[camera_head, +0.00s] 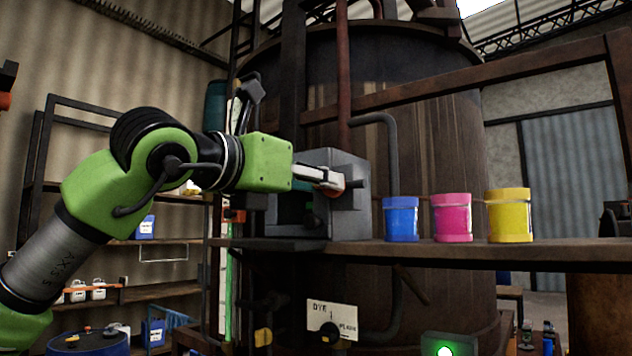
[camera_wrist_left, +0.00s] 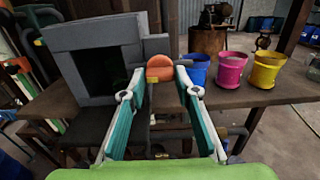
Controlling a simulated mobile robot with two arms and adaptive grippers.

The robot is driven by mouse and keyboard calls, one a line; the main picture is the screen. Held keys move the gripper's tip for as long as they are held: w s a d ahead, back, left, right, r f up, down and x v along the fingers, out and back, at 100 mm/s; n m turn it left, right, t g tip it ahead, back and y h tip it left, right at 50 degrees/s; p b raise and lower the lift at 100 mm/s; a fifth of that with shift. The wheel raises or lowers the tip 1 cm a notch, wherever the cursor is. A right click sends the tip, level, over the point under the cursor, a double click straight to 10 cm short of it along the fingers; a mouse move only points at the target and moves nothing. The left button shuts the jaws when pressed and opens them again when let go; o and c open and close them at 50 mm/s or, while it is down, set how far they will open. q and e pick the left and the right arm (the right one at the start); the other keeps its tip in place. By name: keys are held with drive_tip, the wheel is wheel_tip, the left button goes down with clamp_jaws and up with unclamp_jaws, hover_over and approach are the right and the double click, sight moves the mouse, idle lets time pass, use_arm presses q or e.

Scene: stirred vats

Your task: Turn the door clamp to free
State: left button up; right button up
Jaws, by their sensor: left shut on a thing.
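The grey box (camera_head: 349,213) stands on the wooden shelf in front of the big vat. In the left wrist view the box (camera_wrist_left: 140,55) shows a dark square opening on its left part. The door clamp shows as a round orange knob (camera_wrist_left: 158,66) at the box's right side. My left gripper (camera_wrist_left: 159,78) has its two fingers on either side of the knob and is shut on it. In the head view my left gripper (camera_head: 331,180) reaches the box from the left, and the fingers hide most of the clamp. My right gripper is not in view.
A blue pot (camera_head: 401,220), a pink pot (camera_head: 452,218) and a yellow pot (camera_head: 509,216) stand on the shelf (camera_head: 470,254) right of the box. A grey bent pipe (camera_head: 391,150) comes down behind the blue pot. A rack (camera_head: 165,292) stands at the left.

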use_arm(q)
drive_tip(key=shift+o, duration=0.2)
drive_tip(key=shift+m, duration=0.3)
drive_tip(key=shift+m+p, duration=1)
drive_tip(key=shift+m, duration=7.7)
drive_tip(key=shift+c, duration=0.2)
drive_tip(key=o, duration=1.1)
drive_tip(key=shift+s, duration=0.1)
drive_tip(key=v, duration=1.2)
